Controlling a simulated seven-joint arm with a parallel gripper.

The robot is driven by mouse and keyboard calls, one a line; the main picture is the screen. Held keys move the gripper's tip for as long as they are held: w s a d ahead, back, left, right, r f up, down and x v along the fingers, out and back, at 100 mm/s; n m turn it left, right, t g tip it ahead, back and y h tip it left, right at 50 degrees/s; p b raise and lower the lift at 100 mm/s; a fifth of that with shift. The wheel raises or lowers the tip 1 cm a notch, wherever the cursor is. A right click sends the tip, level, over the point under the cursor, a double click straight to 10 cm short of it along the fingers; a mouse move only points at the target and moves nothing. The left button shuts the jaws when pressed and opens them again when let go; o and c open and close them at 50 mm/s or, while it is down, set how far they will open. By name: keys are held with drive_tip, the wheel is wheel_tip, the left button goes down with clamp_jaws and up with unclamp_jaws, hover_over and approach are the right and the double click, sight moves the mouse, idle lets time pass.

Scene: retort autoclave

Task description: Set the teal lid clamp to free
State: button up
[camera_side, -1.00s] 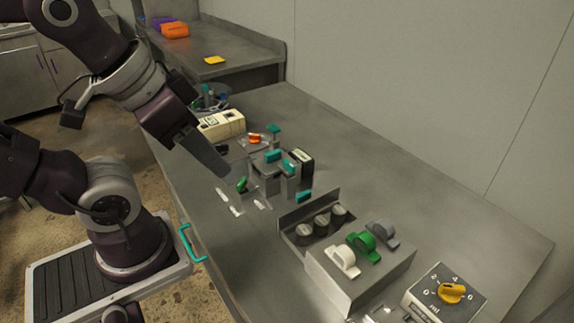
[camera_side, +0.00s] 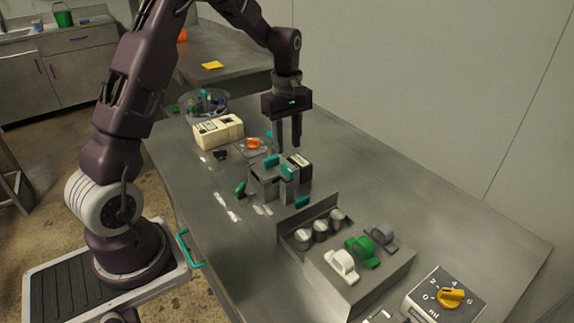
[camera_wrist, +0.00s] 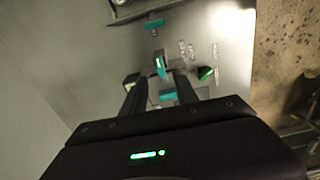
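A small grey metal fixture (camera_side: 265,184) stands on the bench with several teal parts on it. Teal pieces show on its top (camera_side: 271,160), on its front right (camera_side: 287,173) and low at its right (camera_side: 302,201). I cannot tell for certain which is the lid clamp, nor read its setting. My gripper (camera_side: 288,149) points down above the rear of the fixture, its two fingers apart and empty. In the wrist view, an upright teal handle (camera_wrist: 160,65) shows between the open fingertips (camera_wrist: 157,77), with another teal piece (camera_wrist: 168,94) nearer. Contact is not visible.
A cream box (camera_side: 218,131) and an orange part (camera_side: 253,143) are behind and left. A black-sided block (camera_side: 300,166) stands close at the fixture's right. A green lever (camera_side: 240,188) is at front left. A knob panel (camera_side: 350,275) is nearer; the right rear bench is clear.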

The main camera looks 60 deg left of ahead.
sight(287, 168)
drive_tip(key=f, duration=0.8)
drive_tip(key=shift+w+a+f, duration=0.1)
drive_tip(key=shift+w+a, duration=0.05)
drive_tip(key=shift+a, duration=0.1)
clamp_jaws()
